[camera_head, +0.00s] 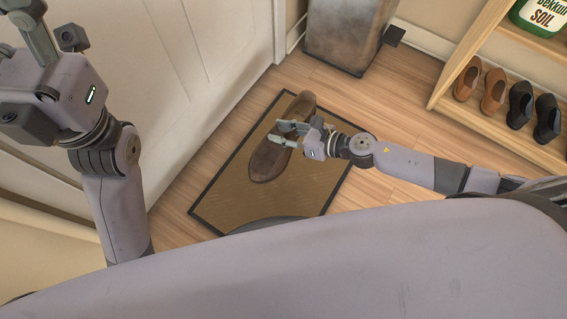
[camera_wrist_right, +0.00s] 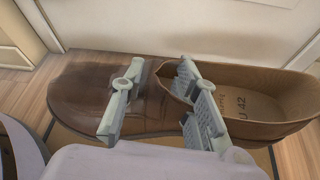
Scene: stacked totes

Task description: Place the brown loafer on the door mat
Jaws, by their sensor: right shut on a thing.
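The brown loafer (camera_head: 268,160) is over the tan door mat (camera_head: 222,196) with its dark border, in the head view. My right gripper (camera_head: 289,134) is shut on the loafer around its middle. In the right wrist view the loafer (camera_wrist_right: 85,88) lies across the picture, its toe to the left and its open heel to the right. The right gripper's fingers (camera_wrist_right: 160,105) are at the shoe's upper, by the front of its opening. I cannot tell whether the sole touches the mat. My left gripper (camera_head: 18,30) is raised at the top left, partly cut off, away from the loafer.
A wooden shoe rack (camera_head: 480,122) at the right holds brown shoes (camera_head: 480,84) and dark shoes (camera_head: 533,110), with a green soil container (camera_head: 541,17) above. A metal bin (camera_head: 345,35) stands at the back. A white door (camera_head: 200,60) borders the mat's left side.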

